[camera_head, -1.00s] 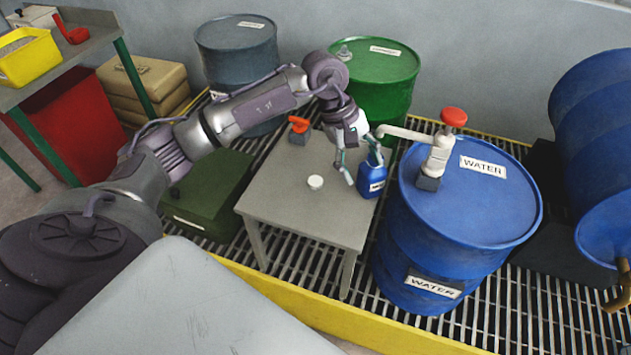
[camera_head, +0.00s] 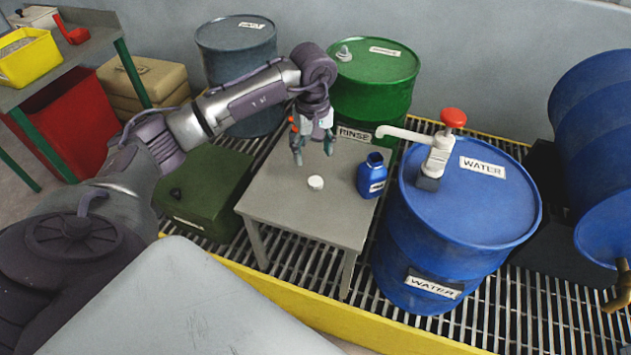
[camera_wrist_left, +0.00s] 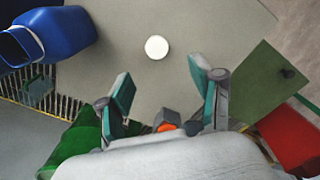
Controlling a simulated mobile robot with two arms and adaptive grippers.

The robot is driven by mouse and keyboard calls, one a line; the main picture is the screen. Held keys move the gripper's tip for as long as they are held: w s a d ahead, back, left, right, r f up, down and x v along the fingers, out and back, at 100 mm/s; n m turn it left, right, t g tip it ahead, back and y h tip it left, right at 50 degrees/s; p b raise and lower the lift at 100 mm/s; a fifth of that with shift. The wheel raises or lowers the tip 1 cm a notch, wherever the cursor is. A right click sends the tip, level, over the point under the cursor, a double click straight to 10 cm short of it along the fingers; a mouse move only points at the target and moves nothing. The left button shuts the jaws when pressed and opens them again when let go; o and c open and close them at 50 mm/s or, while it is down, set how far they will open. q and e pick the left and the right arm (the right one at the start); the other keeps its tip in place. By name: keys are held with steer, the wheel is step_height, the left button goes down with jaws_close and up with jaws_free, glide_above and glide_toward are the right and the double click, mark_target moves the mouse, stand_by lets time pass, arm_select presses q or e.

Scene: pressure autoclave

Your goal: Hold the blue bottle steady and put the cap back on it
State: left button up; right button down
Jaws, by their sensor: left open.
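The blue bottle (camera_head: 371,182) stands upright at the right edge of the small grey table, its mouth open and uncapped. It also shows at the upper left of the left wrist view (camera_wrist_left: 62,32). The white cap (camera_head: 315,182) lies on the tabletop to the left of the bottle, apart from it. In the left wrist view the cap (camera_wrist_left: 156,47) lies just beyond the fingertips, roughly between them. My left gripper (camera_head: 313,158) is open and empty, above the table and behind the cap. My right gripper is not in view.
The grey table (camera_head: 290,214) has bare room around the cap. A blue water drum (camera_head: 450,245) with a pump (camera_head: 437,155) stands close to the right of the bottle. A green rinse drum (camera_head: 372,90) stands behind. A green box (camera_head: 205,190) is at left.

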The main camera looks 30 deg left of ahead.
arm_select(q)
glide_above(315, 180)
steer(key=shift+s+f, duration=0.15)
steer(key=shift+f, duration=0.9)
steer(key=shift+s+f, duration=0.1)
steer(key=shift+f, duration=0.95)
steer(key=shift+f, duration=0.1)
steer(key=f, duration=0.3)
steer(key=f+p, duration=0.1)
steer(key=f, duration=0.1)
steer(key=shift+w, duration=0.25)
steer(key=c, duration=0.9)
steer(key=shift+r, duration=0.15)
